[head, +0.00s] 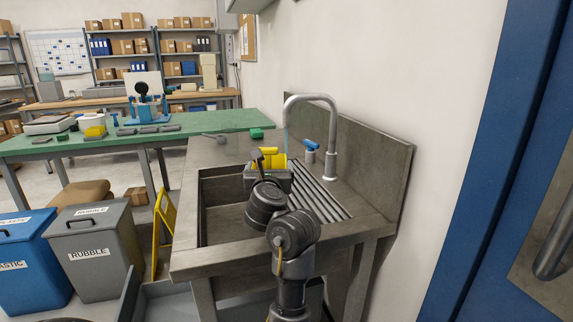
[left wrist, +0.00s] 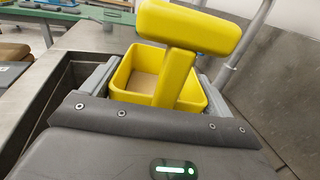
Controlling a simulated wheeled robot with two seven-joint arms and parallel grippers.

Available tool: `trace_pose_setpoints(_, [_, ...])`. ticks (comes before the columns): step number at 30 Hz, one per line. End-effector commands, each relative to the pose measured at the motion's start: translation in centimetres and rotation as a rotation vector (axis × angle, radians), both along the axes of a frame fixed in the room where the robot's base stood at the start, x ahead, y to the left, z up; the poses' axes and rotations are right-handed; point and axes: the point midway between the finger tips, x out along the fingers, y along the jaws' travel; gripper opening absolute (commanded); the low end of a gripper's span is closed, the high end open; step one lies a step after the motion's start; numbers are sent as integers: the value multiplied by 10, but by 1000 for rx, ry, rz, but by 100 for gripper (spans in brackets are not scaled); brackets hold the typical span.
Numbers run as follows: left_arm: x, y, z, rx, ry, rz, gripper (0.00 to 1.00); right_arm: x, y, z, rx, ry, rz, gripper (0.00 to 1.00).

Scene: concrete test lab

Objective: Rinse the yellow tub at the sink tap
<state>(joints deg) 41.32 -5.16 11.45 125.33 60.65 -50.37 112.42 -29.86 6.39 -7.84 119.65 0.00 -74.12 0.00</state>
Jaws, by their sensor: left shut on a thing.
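The yellow tub (head: 279,161) is above the sink (head: 222,220), below the tap's (head: 329,130) spout. A thin pale-blue stream of water (head: 286,138) comes down from the spout towards it; where it lands I cannot tell. My left gripper (head: 267,171) is shut on the tub. In the left wrist view the tub (left wrist: 125,72) sits between the grey fingers of the gripper (left wrist: 155,88), its inside looks brownish, and a yellow T-shaped part rises in front of it. My arm hides much of the tub in the head view. My right gripper is not in view.
A blue tap lever (head: 309,145) stands beside the spout. A ribbed drainer (head: 322,200) lies right of the basin, against a steel backsplash. A green-topped table (head: 200,125) stands behind. Grey (head: 98,250) and blue (head: 30,255) bins and a yellow floor sign (head: 162,225) stand left.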

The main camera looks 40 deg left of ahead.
Motion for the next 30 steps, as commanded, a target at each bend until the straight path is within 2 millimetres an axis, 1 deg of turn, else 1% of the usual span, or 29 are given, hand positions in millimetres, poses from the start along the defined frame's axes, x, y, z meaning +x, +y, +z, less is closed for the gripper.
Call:
trace_pose_setpoints(5, [0,0,1,1,-1,0,61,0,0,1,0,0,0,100])
trace_pose_setpoints(7, [-3,0,5,0,-1,0,61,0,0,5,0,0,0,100])
trace_pose_setpoints(15, [-24,2,25,-1,-2,0,61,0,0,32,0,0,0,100])
trace_pose_setpoints(22, [-42,4,39,0,0,-1,61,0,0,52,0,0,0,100])
trace_pose_setpoints(25, [-48,4,41,0,-1,0,61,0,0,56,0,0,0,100])
trace_pose_setpoints(30, [-50,5,41,0,0,0,61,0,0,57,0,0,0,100])
